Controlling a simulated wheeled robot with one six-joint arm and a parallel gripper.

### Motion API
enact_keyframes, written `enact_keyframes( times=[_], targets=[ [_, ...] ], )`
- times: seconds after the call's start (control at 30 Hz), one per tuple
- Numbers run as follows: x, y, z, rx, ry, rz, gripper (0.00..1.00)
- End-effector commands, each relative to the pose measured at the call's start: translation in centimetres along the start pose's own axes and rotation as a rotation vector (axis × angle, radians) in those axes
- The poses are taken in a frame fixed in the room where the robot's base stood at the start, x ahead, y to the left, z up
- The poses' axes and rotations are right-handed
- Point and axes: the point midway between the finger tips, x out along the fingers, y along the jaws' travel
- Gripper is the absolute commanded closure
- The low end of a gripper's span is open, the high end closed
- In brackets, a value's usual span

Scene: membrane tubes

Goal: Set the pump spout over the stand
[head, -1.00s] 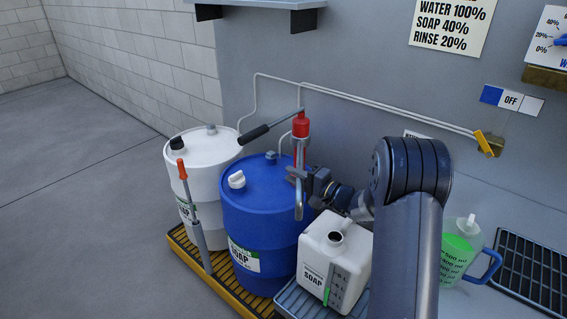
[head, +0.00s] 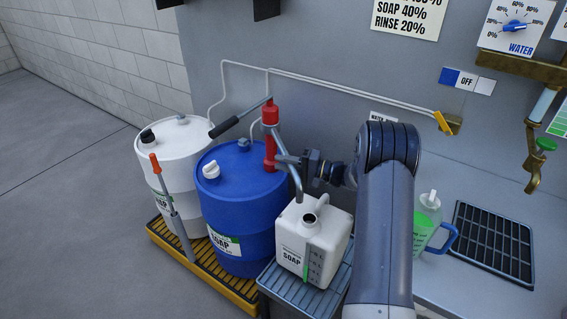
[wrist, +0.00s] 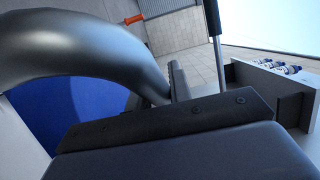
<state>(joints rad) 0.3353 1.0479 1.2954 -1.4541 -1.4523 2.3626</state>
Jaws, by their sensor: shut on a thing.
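The red pump (head: 270,118) stands on the blue soap drum (head: 240,225), with a dark handle reaching left. Its bent metal spout (head: 292,178) slants to the right, and its tip hangs near the open mouth of the white soap jug (head: 314,243). The jug stands on the grey slatted stand (head: 335,288). My gripper (head: 287,160) is shut on the spout, beside the pump body. In the wrist view the spout (wrist: 85,55) looms large at the left, above the dark gripper finger. The exact height of the tip over the stand is hard to tell.
A white drum (head: 180,150) and an orange-handled lever tool (head: 168,195) are at the left on a yellow pallet (head: 215,288). A pitcher of green liquid (head: 428,222) and a black grate (head: 492,245) are at the right. The wall is close behind the drums.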

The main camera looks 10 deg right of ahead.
Motion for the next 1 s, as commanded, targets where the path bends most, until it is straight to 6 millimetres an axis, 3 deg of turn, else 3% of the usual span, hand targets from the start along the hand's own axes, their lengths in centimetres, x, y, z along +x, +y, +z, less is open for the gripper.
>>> enact_keyframes(
  times=[0.07,0.1,0.37,0.67,0.77,1.0],
  targets=[
    [0.0,0.1,0.0,0.001,0.002,0.002,1.00],
    [0.0,0.1,0.0,0.001,0.002,0.002,0.79],
    [0.0,0.1,0.0,0.000,0.002,0.001,0.59],
    [-0.4,-0.1,-0.1,0.000,0.003,0.001,0.59],
    [-1.6,-0.2,-0.1,0.001,0.006,0.001,0.59],
    [-6.5,-0.2,-0.1,0.001,0.007,0.001,0.59]
  ],
)
